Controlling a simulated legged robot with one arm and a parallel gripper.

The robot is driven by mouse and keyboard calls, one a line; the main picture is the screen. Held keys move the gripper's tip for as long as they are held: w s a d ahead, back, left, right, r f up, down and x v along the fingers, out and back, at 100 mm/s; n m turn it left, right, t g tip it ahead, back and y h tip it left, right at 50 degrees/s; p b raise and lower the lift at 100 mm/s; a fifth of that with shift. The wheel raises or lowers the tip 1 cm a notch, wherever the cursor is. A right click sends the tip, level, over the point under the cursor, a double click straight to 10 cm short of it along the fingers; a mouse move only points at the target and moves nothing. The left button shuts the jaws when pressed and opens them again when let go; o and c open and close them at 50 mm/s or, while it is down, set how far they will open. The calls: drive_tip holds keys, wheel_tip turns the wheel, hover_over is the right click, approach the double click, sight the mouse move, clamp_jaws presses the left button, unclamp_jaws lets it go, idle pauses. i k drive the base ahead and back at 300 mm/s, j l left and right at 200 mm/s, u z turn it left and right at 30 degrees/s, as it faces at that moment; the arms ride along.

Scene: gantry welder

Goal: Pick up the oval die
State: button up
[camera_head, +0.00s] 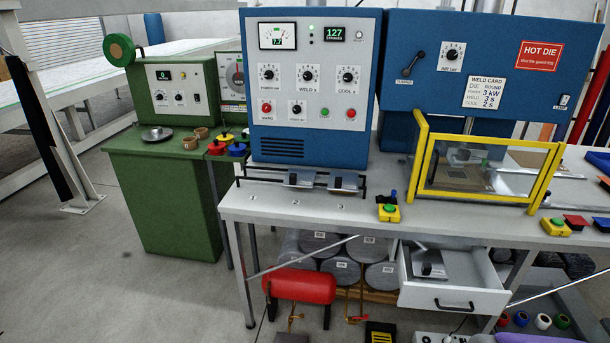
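I cannot tell which die is the oval one; the die shapes are too small to read. Two grey metal dies sit in the black rack at the front of the white table, one behind label 2 (304,179) and one behind label 3 (346,183). The place behind label 1 looks empty. A grey metal piece (430,269) with a dark part lies in the open drawer (455,297) below the table. Metal tooling (463,156) shows behind the yellow-framed guard (421,155) of the blue press. My gripper is not in view.
The blue control cabinet (312,85) stands behind the rack. A button box (389,212) sits right of the rack, and another (555,226) is near the guard. The drawer juts out at the front. A red tank (300,285) is below. Grey floor is clear at left.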

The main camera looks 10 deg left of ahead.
sight(427, 263)
drive_tip(key=i+l+u, duration=0.15)
drive_tip(key=i, duration=0.25)
drive_tip(key=i+u, duration=0.2)
drive_tip(key=i, duration=0.2)
drive_tip(key=i+l+u, duration=0.15)
drive_tip(key=i, duration=0.25)
drive_tip(key=l, duration=0.1)
